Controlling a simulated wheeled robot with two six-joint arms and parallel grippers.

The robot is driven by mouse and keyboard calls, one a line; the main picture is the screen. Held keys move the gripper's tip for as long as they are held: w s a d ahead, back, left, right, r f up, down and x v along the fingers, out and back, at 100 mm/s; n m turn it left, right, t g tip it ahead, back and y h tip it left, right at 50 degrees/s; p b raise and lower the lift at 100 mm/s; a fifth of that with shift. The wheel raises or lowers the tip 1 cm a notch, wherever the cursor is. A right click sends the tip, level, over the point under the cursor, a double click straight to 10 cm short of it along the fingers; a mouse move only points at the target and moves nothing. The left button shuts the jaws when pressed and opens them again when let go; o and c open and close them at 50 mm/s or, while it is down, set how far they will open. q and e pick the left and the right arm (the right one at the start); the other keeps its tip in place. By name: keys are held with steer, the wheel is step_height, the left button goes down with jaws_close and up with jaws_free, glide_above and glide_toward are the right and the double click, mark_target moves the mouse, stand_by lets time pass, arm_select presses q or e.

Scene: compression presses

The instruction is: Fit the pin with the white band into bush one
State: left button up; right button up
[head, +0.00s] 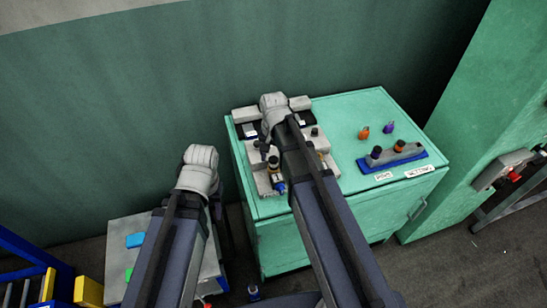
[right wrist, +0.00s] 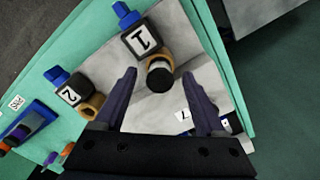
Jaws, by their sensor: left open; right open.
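In the right wrist view, a black-topped pin (right wrist: 160,78) stands at the tan bush beside the plate marked 1 (right wrist: 142,38). A pale ring shows at its top; how deep it sits I cannot tell. My right gripper (right wrist: 159,76) is open, its fingers on either side of the pin with gaps. In the head view this pin (head: 273,161) is near the front of the grey fixture, and my right gripper (head: 262,149) is partly hidden by its arm. My left gripper (head: 217,206) is low at the left, mostly hidden behind its arm.
A second tan bush (right wrist: 92,106) is beside plate 2 (right wrist: 72,92). A grey side table (head: 120,240) is at left.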

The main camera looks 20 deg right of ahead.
mark_target(273, 160)
step_height(273, 160, up, 7)
steer(key=p, duration=0.6)
steer(key=shift+r+p, duration=0.1)
steer(key=shift+p, duration=0.2)
steer(key=shift+s+a, duration=0.2)
steer(key=shift+s, duration=0.05)
steer(key=s+a+n+h+b, duration=0.1)
steer(key=s+a+n, duration=0.9)
steer(key=s, duration=0.3)
steer(key=shift+s+f+n, duration=0.4)
steer(key=shift+f+n, duration=0.05)
steer(key=shift+n, duration=0.15)
stand_by(0.4)
